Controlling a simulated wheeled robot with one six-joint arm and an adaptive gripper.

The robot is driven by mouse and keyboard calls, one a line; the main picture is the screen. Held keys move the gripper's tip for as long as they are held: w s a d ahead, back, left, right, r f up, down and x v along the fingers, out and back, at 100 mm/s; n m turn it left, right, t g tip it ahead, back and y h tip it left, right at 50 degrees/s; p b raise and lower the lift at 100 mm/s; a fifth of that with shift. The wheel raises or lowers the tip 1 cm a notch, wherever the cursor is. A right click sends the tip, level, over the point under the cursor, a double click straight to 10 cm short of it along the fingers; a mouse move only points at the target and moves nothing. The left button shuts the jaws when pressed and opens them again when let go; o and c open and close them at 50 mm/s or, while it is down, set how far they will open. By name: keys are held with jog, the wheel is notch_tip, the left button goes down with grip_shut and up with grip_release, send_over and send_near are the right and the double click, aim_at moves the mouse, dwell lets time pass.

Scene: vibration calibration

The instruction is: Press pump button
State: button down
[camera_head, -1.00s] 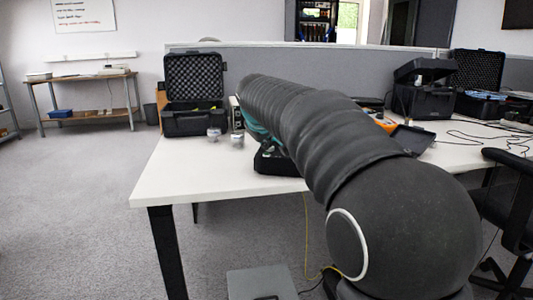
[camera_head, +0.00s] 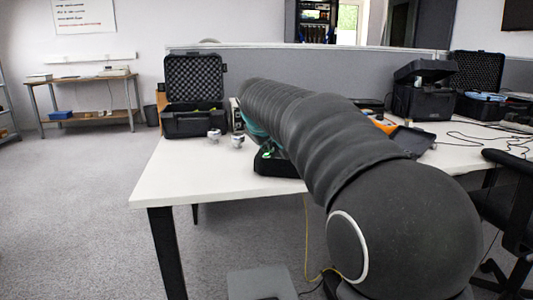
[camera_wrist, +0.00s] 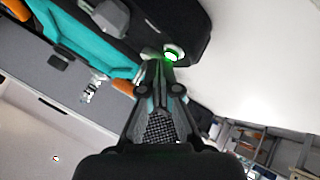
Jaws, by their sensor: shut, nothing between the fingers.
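In the wrist view, a round green-lit button (camera_wrist: 174,54) sits on the end of a black case (camera_wrist: 196,24) with a teal panel (camera_wrist: 88,38). I take it to be the pump button. My gripper (camera_wrist: 160,64) is shut and empty. Its fingertips are right beside the lit button and overlap its lower left edge in the picture. I cannot tell whether they touch it.
The white table (camera_head: 190,178) has an open black foam-lined case (camera_head: 195,122) at its back left. Two small metal pieces (camera_head: 214,135) stand in front of it. An orange meter (camera_head: 382,124), a black printer-like box (camera_head: 424,98) and cables lie right. The front left tabletop is clear.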

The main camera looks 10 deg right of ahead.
aim_at(266, 155)
jog(key=shift+r, duration=0.3)
notch_tip(266, 155, up, 6)
jog(key=p, duration=0.5)
jog(key=shift+p, duration=0.3)
